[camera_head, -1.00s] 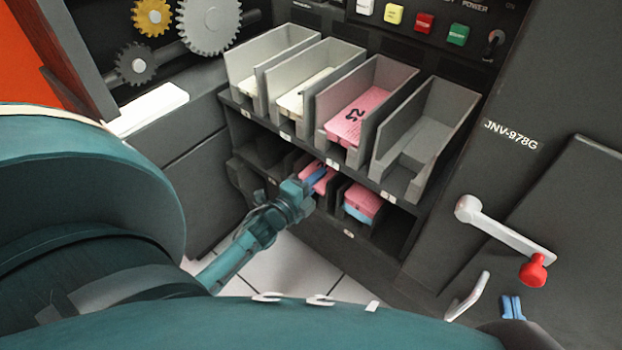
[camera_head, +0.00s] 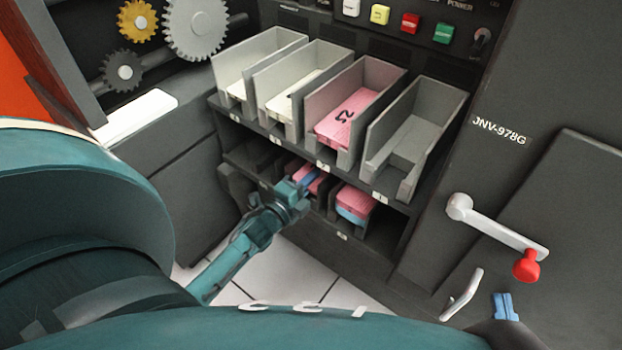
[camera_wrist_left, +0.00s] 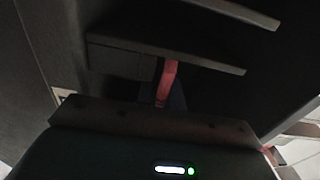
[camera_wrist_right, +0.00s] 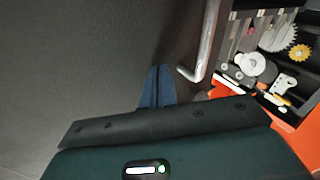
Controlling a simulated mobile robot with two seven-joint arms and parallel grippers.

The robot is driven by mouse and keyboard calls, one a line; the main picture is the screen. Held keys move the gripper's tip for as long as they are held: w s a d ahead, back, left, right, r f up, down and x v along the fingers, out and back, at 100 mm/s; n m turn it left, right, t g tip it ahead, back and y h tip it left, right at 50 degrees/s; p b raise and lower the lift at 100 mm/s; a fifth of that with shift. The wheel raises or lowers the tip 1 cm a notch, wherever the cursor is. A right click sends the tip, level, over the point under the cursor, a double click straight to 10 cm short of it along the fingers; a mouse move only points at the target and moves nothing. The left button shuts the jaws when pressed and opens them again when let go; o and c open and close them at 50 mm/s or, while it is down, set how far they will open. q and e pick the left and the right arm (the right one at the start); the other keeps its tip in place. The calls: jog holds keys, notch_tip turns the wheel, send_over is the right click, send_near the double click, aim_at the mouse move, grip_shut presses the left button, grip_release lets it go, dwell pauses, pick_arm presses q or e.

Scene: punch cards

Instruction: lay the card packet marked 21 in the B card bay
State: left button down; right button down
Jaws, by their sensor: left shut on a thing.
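My left gripper (camera_head: 303,184) reaches into a lower compartment of the dark cabinet. It is shut on a pink card packet (camera_head: 316,173), whose mark I cannot read. In the left wrist view a strip of the pink packet (camera_wrist_left: 168,80) shows between dark shelf edges. Another pink packet (camera_head: 357,199) with a blue lower part lies in the compartment to the right. A pink packet (camera_head: 341,119) with a dark two-digit mark lies in an upper tray. My right gripper (camera_head: 503,304) is empty, its blue fingers together (camera_wrist_right: 156,86). I cannot make out a letter B on any bay.
The rightmost upper grey tray (camera_head: 407,152) looks empty. Two trays on the left hold pale cards (camera_head: 287,101). A crank with a red knob (camera_head: 527,265) and a pale handle (camera_head: 462,296) stick out at the right. Gears (camera_head: 195,27) sit at the upper left.

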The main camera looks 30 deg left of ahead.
pick_arm(q)
jog(key=shift+r, duration=0.1)
jog(key=c, duration=1.5)
grip_release()
jog(key=shift+o, duration=0.2)
jog(key=s+a+p, duration=0.1)
jog(key=s+p, duration=0.1)
jog(key=s, duration=1.1)
jog(key=shift+p, duration=0.3)
pick_arm(e)
jog(key=shift+d+f+m+g+h, duration=0.15)
jog(key=shift+d+m+g+h, duration=0.35)
jog(key=shift+g+h, duration=0.3)
